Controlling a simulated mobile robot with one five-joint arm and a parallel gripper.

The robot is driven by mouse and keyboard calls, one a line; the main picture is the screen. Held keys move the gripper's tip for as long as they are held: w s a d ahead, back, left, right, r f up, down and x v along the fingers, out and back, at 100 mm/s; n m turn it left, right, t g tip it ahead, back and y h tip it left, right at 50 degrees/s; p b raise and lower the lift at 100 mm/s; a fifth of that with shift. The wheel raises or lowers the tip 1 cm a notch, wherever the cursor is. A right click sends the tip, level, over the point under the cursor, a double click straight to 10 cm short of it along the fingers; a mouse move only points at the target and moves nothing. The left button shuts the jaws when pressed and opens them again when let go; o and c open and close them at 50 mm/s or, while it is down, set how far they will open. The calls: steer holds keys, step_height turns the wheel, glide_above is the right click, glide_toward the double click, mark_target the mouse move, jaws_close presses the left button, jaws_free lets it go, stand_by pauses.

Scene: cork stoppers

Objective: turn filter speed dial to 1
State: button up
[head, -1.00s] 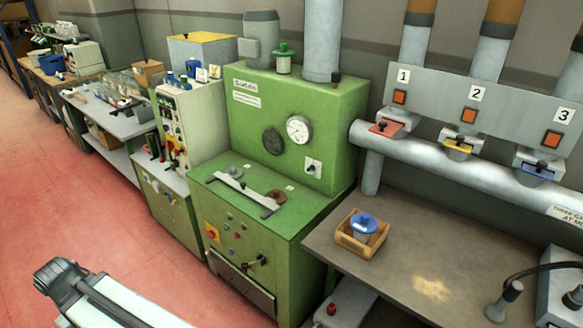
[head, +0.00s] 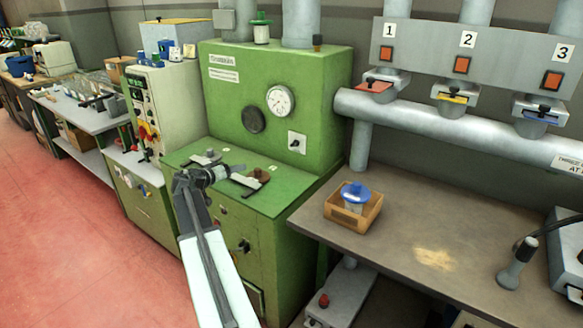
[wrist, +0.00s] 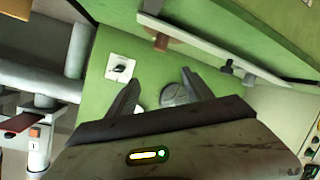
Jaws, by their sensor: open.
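A small black dial (head: 296,143) sits on a white plate on the front of the green machine (head: 230,120), below and right of the round white gauge. Its markings are too small to read. In the wrist view the dial (wrist: 120,68) shows on its white plate, beyond the tip of the left finger. My gripper (head: 215,174) is over the machine's lower ledge, left of and apart from the dial. In the wrist view my gripper (wrist: 160,82) has its two fingers spread with nothing between them.
A bar (head: 250,183) with round knobs lies on the ledge near my gripper. A white gauge (head: 280,100) and a dark disc (head: 253,121) are above. A wooden box (head: 345,217) with a blue-topped item stands on the right bench.

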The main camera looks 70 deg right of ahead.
mark_target(293, 145)
steer(key=s+d+h+b, duration=0.1)
steer(key=s+d, duration=0.4)
steer(key=d, duration=0.2)
steer(key=s+d+r+m+g+h+b, duration=0.1)
steer(key=s+d, duration=0.4)
steer(key=d, duration=0.3)
steer(key=s+d+g+h+b, duration=0.1)
steer(key=s+d, duration=0.4)
steer(key=d, duration=0.3)
steer(key=shift+r+m, duration=0.3)
steer(key=shift+r, duration=0.1)
steer(key=shift+c, duration=0.3)
